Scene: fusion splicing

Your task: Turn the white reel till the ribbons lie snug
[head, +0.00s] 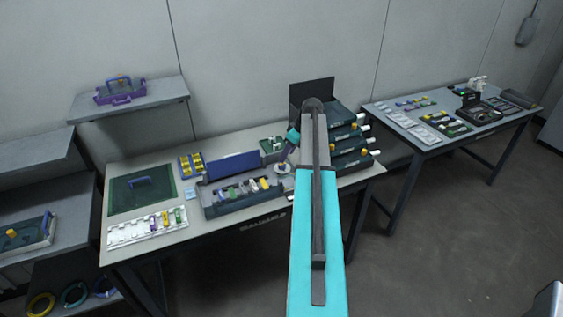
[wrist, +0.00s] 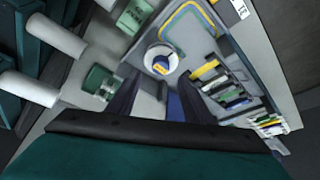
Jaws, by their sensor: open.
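The white reel (wrist: 161,60) shows in the wrist view as a round white disc with a blue and yellow centre, just beyond my fingertips. In the head view the reel (head: 283,169) is small, at the right end of the open tray. My gripper (wrist: 157,84) is open, its two dark fingers apart with nothing held between them. Yellow and blue ribbons (wrist: 189,17) curve along the tray beside the reel. Whether they lie snug cannot be told. My arm covers part of the bench in the head view.
The grey tray (head: 223,207) holds several coloured modules. A green box (wrist: 133,16) and a green round container (wrist: 99,82) sit near the reel. White cylinders (wrist: 56,36) stick out at the left of the wrist view. A second table (head: 383,117) stands at right.

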